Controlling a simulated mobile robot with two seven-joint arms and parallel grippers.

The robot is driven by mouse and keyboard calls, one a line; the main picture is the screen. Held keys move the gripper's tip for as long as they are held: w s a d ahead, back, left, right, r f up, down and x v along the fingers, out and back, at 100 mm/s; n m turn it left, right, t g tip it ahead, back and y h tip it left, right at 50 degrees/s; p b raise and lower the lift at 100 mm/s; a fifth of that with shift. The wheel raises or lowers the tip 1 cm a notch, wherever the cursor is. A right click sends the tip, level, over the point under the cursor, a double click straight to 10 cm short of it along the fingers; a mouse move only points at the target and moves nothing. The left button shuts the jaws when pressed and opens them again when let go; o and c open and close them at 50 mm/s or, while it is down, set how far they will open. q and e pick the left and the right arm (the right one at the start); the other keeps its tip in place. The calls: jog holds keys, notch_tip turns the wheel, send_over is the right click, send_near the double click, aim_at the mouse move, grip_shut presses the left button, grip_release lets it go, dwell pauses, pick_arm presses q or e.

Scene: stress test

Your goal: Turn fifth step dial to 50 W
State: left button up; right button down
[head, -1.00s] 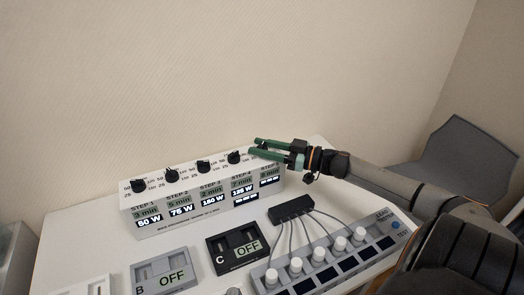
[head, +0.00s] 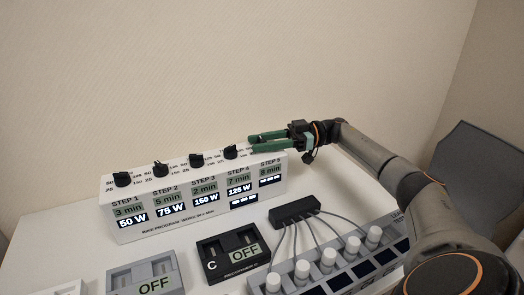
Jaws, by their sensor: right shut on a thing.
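The white program box (head: 180,225) stands on the table with a row of black dials along its top. Dials for steps 1 to 4 show, with the step 4 dial (head: 231,152) just left of my fingertips. Below them, displays read 50 W, 75 W, 150 W and 125 W. The step 5 display (head: 270,181) shows only dashes under a minutes reading. My right gripper (head: 254,143) reaches in from the right with green fingers at the fifth dial's place, shut on that dial. The fingers hide the dial, so its pointer cannot be read. My left gripper is out of view.
In front of the box lie a black module C (head: 236,272) marked OFF, a grey module (head: 120,280) marked OFF, and a black cable block (head: 294,208). A grey panel with white knobs (head: 329,257) lies at the front right. A grey chair (head: 485,175) stands at the right.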

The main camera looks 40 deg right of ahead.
jog(key=shift+a+f+n+g+y+b, duration=0.15)
jog(key=shift+n+g+y+b, duration=0.15)
jog(key=shift+n+g+b, duration=0.3)
jog(key=shift+c, duration=2.3)
grip_release()
